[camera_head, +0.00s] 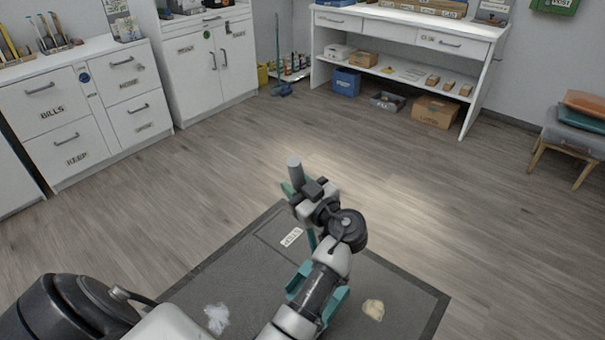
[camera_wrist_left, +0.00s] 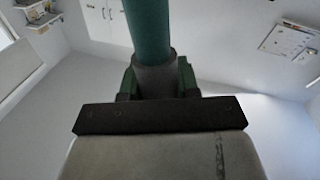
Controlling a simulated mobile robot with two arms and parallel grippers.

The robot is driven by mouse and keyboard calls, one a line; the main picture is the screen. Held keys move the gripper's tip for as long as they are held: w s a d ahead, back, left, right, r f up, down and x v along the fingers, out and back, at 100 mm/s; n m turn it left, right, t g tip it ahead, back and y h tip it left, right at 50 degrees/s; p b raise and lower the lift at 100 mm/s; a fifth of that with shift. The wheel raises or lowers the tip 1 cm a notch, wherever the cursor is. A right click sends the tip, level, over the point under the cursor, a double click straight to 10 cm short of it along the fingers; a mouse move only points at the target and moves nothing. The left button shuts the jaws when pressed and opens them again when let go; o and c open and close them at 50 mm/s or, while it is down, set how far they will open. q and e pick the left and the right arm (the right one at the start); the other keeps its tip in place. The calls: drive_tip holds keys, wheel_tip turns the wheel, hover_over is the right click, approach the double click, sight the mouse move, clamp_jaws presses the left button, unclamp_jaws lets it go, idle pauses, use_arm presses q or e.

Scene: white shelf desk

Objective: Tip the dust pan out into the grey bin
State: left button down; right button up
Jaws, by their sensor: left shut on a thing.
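My left gripper (camera_head: 294,190) is shut on the grey grip (camera_head: 295,168) of a long upright handle. In the left wrist view, the grip (camera_wrist_left: 156,78) sits between the green fingers and a teal shaft (camera_wrist_left: 147,25) runs on from it. In the head view, the teal dust pan (camera_head: 338,301) shows in part on both sides of my forearm, low over the dark mat. My arm hides most of the pan, so its contents and contact with the mat cannot be told. I see no bin that is clearly the grey one. My right gripper is out of view.
The dark mat (camera_head: 250,262) bears a white label (camera_head: 292,237), a white tuft (camera_head: 216,318) and a beige lump (camera_head: 373,309). Wooden floor (camera_head: 430,190) lies clear beyond. A blue bin (camera_head: 346,81), a greyish tray (camera_head: 388,101) and a cardboard box (camera_head: 435,111) sit under the desk.

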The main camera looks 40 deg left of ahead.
use_arm(q)
drive_tip(key=s+a+f+n+b, duration=0.1)
drive_tip(key=s+b, duration=0.4)
drive_tip(key=s, duration=0.7)
drive_tip(key=shift+s+f+n+y, duration=0.15)
drive_tip(key=shift+f+n+y, duration=0.3)
drive_tip(key=shift+n, duration=0.25)
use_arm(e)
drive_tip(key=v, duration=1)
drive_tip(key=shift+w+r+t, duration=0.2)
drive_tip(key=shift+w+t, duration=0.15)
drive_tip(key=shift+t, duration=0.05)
